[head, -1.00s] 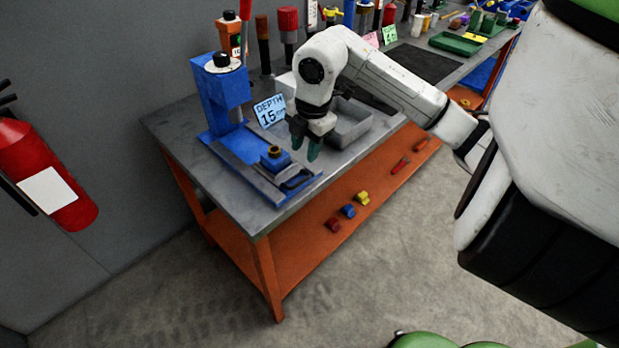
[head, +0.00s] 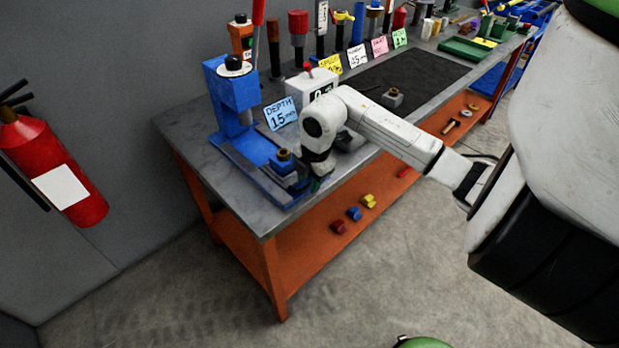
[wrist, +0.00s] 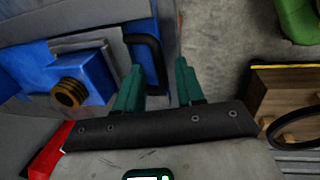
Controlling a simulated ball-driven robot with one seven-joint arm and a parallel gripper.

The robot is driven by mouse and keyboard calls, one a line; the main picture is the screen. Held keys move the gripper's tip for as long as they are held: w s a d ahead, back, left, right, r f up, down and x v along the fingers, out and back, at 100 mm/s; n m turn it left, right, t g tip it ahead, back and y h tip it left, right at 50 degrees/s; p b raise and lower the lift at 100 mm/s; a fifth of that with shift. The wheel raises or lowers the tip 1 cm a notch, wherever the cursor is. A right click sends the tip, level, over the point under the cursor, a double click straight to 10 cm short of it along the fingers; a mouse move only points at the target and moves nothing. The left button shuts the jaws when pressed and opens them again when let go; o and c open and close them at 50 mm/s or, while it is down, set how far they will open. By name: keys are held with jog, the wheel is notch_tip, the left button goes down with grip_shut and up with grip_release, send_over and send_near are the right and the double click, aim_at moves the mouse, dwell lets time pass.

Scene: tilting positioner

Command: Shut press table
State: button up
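The blue drill press (head: 232,88) stands at the left end of the workbench. Its press table is a grey-and-blue slide (head: 268,182) on the blue base, at the base's front end, away from the column. A blue block with a brass-coloured ring (head: 284,160) sits on it; the ring also shows in the wrist view (wrist: 70,93). The table's black handle (wrist: 154,62) shows in the wrist view. My gripper (wrist: 158,88) is open, with the handle's outer bar appearing between its teal fingers. Contact cannot be told. In the head view my arm mostly hides the fingertips.
A blue DEPTH sign (head: 281,113) stands beside the press, and a white box with a display (head: 312,84) is behind my arm. A fire extinguisher (head: 52,168) hangs at the left. Coloured parts (head: 353,213) lie on the orange lower shelf (head: 315,240).

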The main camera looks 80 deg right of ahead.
grip_shut()
dwell(0.3)
dwell(0.4)
